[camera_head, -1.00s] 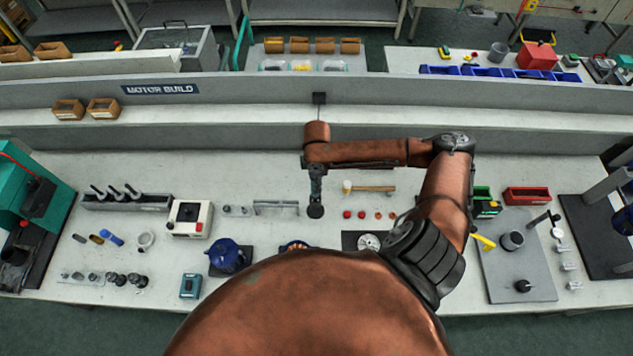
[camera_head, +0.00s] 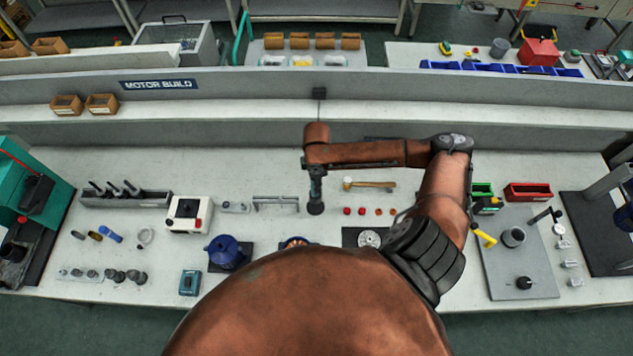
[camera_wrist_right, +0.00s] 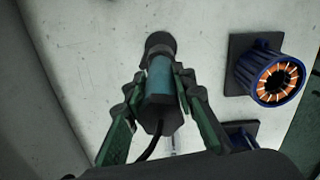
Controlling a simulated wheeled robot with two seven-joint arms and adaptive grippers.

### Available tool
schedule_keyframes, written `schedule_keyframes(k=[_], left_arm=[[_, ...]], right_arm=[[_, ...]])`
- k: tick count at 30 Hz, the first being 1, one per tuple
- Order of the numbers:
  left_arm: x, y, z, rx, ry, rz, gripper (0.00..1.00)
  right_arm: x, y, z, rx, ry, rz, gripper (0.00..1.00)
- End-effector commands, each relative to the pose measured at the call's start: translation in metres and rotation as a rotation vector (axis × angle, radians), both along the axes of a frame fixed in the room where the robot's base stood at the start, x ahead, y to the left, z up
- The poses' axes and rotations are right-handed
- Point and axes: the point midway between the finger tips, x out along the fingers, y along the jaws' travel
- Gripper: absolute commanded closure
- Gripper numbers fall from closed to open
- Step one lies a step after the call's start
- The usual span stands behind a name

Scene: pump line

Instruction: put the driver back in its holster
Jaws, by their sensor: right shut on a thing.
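The driver (camera_wrist_right: 160,80) is a teal cylinder with a black end and a dark cord, seen in the right wrist view. My right gripper (camera_wrist_right: 158,92) is shut on it, one finger on each side. Beyond the driver's far end is a dark round piece, likely the holster (camera_wrist_right: 161,42). It also shows in the head view (camera_head: 316,208), standing on the bench below my right gripper (camera_head: 316,186). The driver and the round piece line up; I cannot tell how deep the driver sits in it. My left gripper is not in view.
A hammer (camera_head: 371,185) and several small red and orange pieces lie to the right. A metal handle-shaped stand (camera_head: 275,201) is to the left. A blue motor housing with copper windings (camera_wrist_right: 272,78) is close by in the wrist view. The bench behind is clear.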

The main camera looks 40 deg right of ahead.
Motion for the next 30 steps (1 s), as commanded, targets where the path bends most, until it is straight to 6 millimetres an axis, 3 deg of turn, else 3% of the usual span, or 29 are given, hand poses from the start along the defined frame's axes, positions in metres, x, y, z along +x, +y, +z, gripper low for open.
schedule_keyframes(k=[30], left_arm=[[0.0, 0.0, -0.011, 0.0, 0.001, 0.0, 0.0]], right_arm=[[0.001, 0.0, -0.029, 0.001, -0.002, 0.001, 1.0]])
